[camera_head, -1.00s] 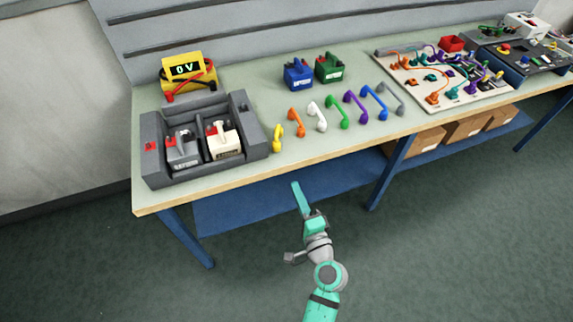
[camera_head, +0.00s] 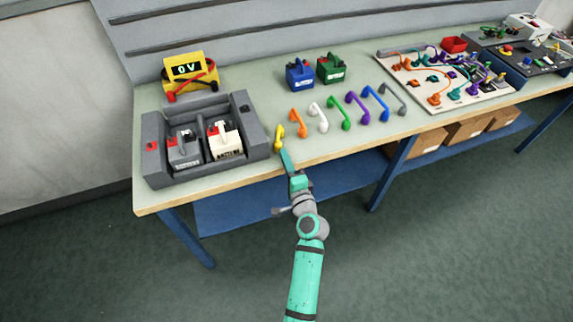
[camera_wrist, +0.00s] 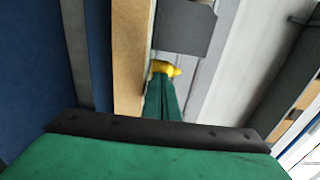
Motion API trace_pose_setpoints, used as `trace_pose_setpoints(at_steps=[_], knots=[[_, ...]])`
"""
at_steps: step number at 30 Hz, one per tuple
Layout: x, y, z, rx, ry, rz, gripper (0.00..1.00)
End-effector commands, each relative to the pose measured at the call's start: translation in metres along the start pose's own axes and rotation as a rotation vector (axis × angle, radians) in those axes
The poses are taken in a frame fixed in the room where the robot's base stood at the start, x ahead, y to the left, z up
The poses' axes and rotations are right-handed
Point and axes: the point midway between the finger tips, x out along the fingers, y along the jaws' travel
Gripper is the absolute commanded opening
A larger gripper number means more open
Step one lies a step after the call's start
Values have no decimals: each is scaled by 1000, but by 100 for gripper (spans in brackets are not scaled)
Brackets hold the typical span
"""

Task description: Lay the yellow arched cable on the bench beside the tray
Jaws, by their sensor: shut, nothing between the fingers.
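The yellow arched cable (camera_head: 279,137) lies on the bench (camera_head: 240,185) just right of the grey tray (camera_head: 258,150), near the bench's front edge. My gripper (camera_head: 286,156) is shut and empty, with its tip over the front edge just in front of the yellow cable. In the wrist view the yellow cable (camera_wrist: 165,69) shows just beyond the green fingers (camera_wrist: 162,92), which hide part of it. I cannot tell whether the fingertips touch the cable.
Two batteries sit in the tray. Orange (camera_head: 298,122), white (camera_head: 318,117), green, purple, blue and grey cables stand in a row to the right. A yellow meter (camera_head: 190,72) and blue (camera_head: 299,75) and green (camera_head: 330,69) batteries stand behind. The front strip of bench is clear.

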Motion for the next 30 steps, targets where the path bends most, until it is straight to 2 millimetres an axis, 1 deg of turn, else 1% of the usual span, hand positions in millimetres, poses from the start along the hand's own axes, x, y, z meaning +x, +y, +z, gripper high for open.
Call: trace_pose_setpoints(at_steps=[12, 14, 18, 22, 25, 30], knots=[[5, 0, 5, 0, -8, 0, 0], [11, 0, 5, 0, -8, 1, 0], [33, 0, 5, -1, -9, 0, 0], [50, 0, 4, 0, -8, 0, 0], [55, 0, 4, 0, -6, 1, 0], [56, 0, 4, 0, -5, 0, 0]])
